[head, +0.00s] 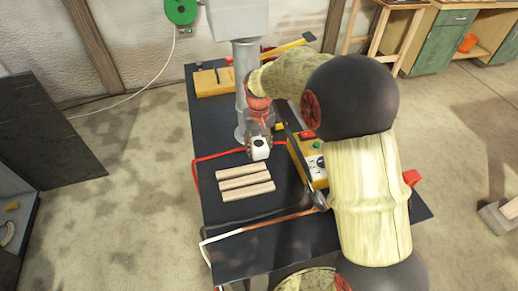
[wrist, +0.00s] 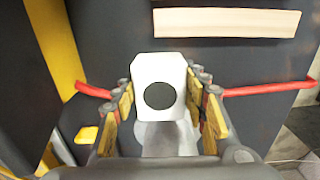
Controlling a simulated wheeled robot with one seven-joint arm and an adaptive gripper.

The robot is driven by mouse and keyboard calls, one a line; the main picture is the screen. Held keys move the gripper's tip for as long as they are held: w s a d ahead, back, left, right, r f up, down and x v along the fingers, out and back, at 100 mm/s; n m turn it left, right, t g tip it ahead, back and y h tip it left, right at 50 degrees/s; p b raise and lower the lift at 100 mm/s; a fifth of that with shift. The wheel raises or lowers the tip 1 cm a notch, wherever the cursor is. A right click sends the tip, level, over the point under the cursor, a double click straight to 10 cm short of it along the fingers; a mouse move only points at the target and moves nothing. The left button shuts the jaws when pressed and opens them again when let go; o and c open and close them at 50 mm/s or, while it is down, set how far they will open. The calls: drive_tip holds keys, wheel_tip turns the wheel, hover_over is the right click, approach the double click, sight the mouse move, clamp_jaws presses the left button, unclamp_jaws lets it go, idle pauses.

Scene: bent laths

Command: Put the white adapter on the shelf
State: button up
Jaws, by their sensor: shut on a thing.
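The white adapter (head: 259,149) is a small white block with a dark round face, above the dark table near its middle in the head view. It also shows in the wrist view (wrist: 159,73), upright between the fingers. My gripper (wrist: 160,112) is shut on it, with yellow finger pads at its left and right sides. In the head view my gripper (head: 259,140) is partly covered by my arm. I cannot make out which surface is the shelf.
Several pale laths (head: 244,182) lie on the dark table (head: 290,248), left of a yellow machine (head: 308,160) with a control panel. A wooden block (head: 214,82) lies at the back left. The table's front is mostly clear.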

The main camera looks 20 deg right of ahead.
drive_tip(key=o, duration=1.2)
drive_tip(key=shift+w+r, duration=0.1)
drive_tip(key=shift+r, duration=0.1)
